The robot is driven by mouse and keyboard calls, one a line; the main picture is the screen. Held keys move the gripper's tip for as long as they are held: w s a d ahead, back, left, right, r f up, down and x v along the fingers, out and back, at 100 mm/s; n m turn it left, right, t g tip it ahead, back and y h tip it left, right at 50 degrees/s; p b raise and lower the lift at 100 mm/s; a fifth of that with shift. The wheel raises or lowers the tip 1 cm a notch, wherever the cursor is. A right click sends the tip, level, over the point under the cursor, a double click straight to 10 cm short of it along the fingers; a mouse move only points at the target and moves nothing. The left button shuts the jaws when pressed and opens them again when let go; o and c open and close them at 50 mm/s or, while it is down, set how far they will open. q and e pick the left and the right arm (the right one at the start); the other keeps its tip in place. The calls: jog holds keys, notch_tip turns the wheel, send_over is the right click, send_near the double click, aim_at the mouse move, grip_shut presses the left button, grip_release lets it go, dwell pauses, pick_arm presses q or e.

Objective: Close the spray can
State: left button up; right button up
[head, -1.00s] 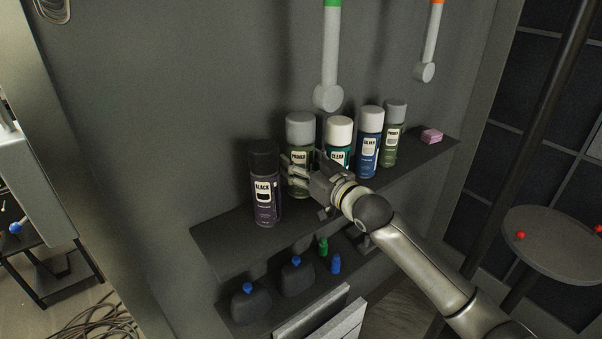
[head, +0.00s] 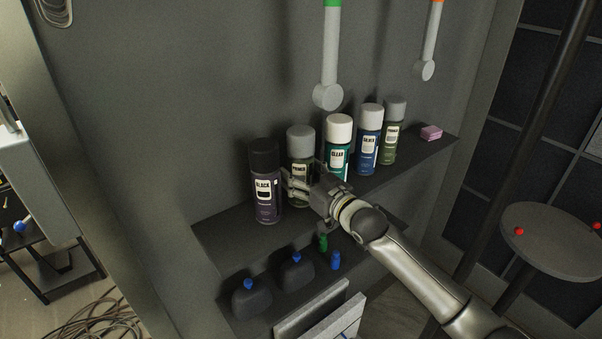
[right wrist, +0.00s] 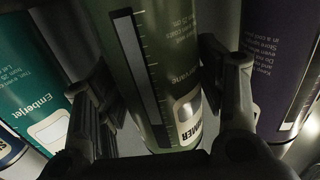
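Several capped spray cans stand in a row on the upper shelf. The primer can (head: 301,161) has a grey cap (head: 301,138) on it and stands between the black can (head: 265,184) and the clear can (head: 338,150). My right gripper (head: 305,176) is at the primer can's front. In the right wrist view the green primer can (right wrist: 155,70) lies between the two spread fingers, with narrow gaps seeming to show beside it. Its cap is outside that view. My left gripper is not in view.
The silver can (head: 368,141) and a second primer can (head: 391,132) stand farther right, before a pink block (head: 431,132). The lower shelf holds dark bottles (head: 251,296) and small green and blue bottles (head: 335,260). Neighbouring cans stand close to my fingers.

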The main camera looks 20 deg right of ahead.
jog(key=shift+o, duration=0.7)
jog(key=shift+r, duration=0.15)
jog(key=b+v, duration=0.2)
jog(key=v, duration=1)
jog(key=shift+b, duration=0.4)
jog(key=shift+r, duration=0.1)
